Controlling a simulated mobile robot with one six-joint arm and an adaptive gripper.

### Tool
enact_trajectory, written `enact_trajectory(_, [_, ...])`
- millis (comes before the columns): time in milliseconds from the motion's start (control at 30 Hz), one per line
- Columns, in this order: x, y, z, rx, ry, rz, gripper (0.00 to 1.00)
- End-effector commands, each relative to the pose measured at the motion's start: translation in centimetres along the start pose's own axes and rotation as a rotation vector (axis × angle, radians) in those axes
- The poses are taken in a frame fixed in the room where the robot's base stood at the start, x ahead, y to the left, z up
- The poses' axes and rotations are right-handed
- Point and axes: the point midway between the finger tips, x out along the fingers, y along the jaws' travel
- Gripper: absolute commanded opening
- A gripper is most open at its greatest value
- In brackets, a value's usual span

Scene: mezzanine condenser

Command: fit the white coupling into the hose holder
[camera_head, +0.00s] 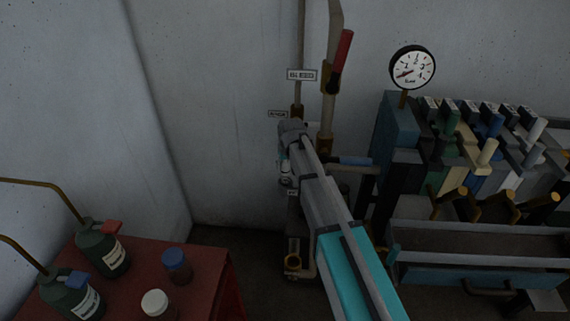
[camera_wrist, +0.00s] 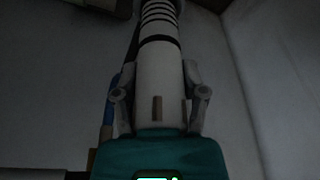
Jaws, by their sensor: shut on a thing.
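The white coupling (camera_wrist: 157,65) fills the middle of the wrist view, a pale cylinder with dark rings toward its far end. My gripper (camera_wrist: 159,98) is shut on it, with one grey finger along each side. In the head view my gripper (camera_head: 285,168) is small and partly hidden at the far end of my arm, close to the pipes by the back wall. I cannot make out the hose holder in either view. Whether the coupling touches anything beyond my fingers cannot be told.
Wall pipes with a red-handled lever (camera_head: 341,60) and labels (camera_head: 302,75) stand just beyond my arm. A gauge (camera_head: 412,66) and a bank of valves (camera_head: 485,140) stand at the right. A red table (camera_head: 205,290) with several bottles is at lower left.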

Motion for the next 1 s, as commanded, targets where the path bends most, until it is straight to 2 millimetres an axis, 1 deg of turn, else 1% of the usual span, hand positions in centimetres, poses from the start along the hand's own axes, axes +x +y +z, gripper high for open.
enact_trajectory(1000, [1.6, 0.0, 0.5, 0.000, 0.000, 0.000, 0.00])
